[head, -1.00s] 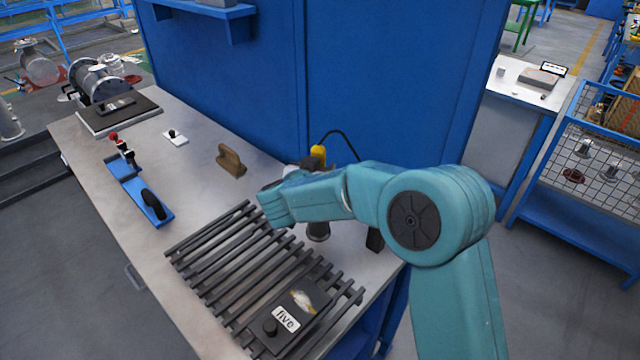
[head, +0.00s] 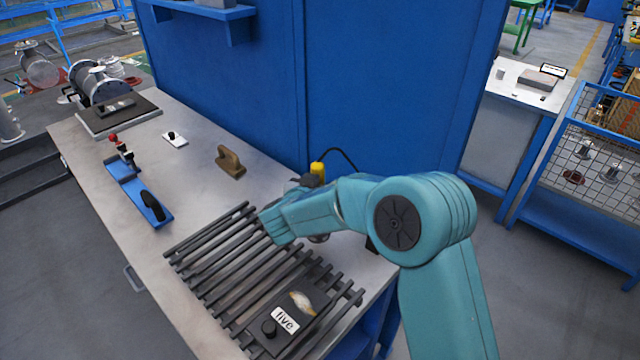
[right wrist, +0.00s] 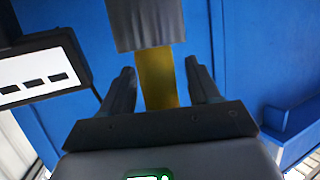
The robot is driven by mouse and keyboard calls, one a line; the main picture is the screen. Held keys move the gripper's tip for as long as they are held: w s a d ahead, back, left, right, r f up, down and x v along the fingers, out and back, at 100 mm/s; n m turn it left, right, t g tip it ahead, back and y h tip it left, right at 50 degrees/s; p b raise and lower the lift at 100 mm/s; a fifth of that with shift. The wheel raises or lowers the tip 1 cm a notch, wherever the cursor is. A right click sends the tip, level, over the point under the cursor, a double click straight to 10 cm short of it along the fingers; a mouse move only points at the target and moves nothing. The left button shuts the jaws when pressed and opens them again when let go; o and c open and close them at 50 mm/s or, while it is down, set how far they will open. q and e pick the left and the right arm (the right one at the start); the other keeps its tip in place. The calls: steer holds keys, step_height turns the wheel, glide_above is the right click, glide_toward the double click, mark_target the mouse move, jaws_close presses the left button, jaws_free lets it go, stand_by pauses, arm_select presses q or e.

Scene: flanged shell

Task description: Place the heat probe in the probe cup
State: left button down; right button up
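The heat probe, a yellow body (head: 317,169) with a black cable looping from its top, stands upright beyond my right wrist in the head view. In the head view my wrist hides the fingers and most of a dark round piece (head: 318,238), apparently the cup. My left gripper is not in view.
A slatted dark rack (head: 215,262) with a box labelled "live" (head: 285,318) lies at the bench front. A brown block (head: 231,161) and a blue tray (head: 125,177) stand left. A dark-framed display (right wrist: 40,78) and blue cabinet wall (head: 385,90) are close to my gripper.

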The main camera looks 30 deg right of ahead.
steer(key=shift+r, duration=0.25)
steer(key=v, duration=1.2)
steer(key=shift+b, duration=0.3)
steer(key=shift+f, duration=0.1)
